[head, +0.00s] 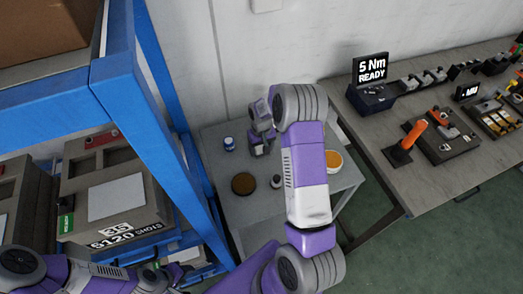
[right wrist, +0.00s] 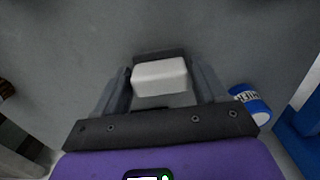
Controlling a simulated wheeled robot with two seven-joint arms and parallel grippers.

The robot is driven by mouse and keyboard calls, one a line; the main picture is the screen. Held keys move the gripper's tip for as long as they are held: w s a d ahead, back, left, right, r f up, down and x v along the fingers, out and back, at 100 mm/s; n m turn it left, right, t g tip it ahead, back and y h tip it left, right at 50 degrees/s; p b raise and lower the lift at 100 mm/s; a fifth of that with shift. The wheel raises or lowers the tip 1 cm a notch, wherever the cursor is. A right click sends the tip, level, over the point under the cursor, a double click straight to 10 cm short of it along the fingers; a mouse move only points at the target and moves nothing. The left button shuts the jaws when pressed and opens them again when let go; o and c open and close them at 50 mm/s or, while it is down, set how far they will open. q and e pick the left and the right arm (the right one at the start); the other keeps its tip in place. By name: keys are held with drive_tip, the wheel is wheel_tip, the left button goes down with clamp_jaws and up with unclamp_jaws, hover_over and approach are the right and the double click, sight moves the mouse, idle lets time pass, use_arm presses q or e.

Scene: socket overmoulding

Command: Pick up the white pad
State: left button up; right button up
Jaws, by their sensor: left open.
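The white pad (right wrist: 160,77) is a small rounded block. In the right wrist view it lies between the two fingers of my right gripper (right wrist: 160,80), close to both. I cannot tell whether the fingers touch it. In the head view my right gripper (head: 259,147) points down over the small grey side table (head: 235,212); the pad is not discernible there. My left gripper (head: 172,273) is open, low at the left beside the blue rack, and partly hidden.
On the side table stand a blue-and-white jar (head: 229,144), a brown round item (head: 243,184), a small dark-and-white container (head: 276,182) and an orange-topped tub (head: 333,160). The blue rack (head: 150,130) with moulds stands left. A workbench (head: 405,105) with tools is at right.

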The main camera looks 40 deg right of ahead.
sight(261, 147)
drive_tip(key=c, duration=0.7)
drive_tip(key=shift+o, duration=0.2)
wheel_tip(261, 147, up, 10)
drive_tip(key=shift+r+p, duration=0.1)
drive_tip(key=shift+p, duration=0.8)
